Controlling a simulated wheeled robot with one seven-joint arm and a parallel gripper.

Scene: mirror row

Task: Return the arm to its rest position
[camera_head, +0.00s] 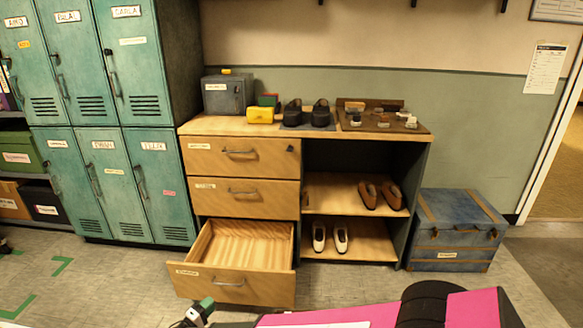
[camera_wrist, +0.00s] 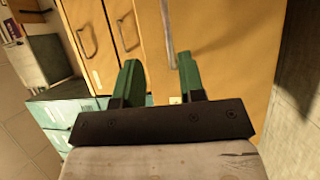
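My gripper (camera_wrist: 157,62) shows in the wrist view with its two green fingers apart and nothing between them. In the head view, part of my gripper (camera_head: 203,309) shows low in the picture, with a green finger just in front of the pulled-out bottom drawer (camera_head: 230,287). I cannot tell how far it is from the drawer front. In the wrist view, the wooden drawer fronts (camera_wrist: 215,35) lie beyond the fingers, tilted in the picture.
The bottom drawer stands open and looks empty; the upper two drawers are shut. Shoes sit on the cabinet top (camera_head: 225,124) and on the side shelves. A blue trunk (camera_head: 455,232) stands to the right, teal lockers (camera_head: 115,185) to the left.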

